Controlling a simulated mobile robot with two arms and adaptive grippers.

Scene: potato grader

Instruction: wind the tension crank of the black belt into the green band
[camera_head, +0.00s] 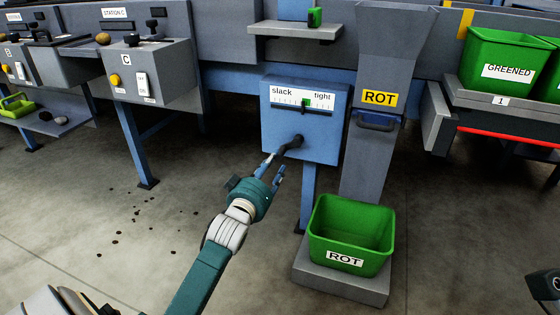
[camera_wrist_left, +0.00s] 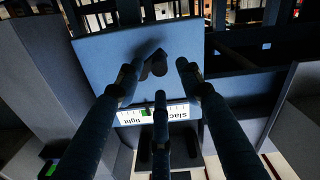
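The blue tension box (camera_head: 276,136) carries a white gauge marked slack to tight, with a green band (camera_head: 306,102) right of its middle. The pointer's exact place is too small to read. A black crank (camera_head: 292,144) sticks out of the box front below the gauge, its handle slanting down to the left. My left gripper (camera_head: 273,165) is open at the handle's outer end. In the left wrist view its fingers (camera_wrist_left: 158,84) are spread, and the crank (camera_wrist_left: 156,65) shows between their tips; I cannot tell whether they touch it. The black belt is not clearly visible.
A grey chute labelled ROT (camera_head: 379,98) stands right of the box, above a green ROT bin (camera_head: 350,226). Station C's control box (camera_head: 150,72) is at the left. A shelf (camera_head: 295,31) juts out above. The floor before the box is open.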

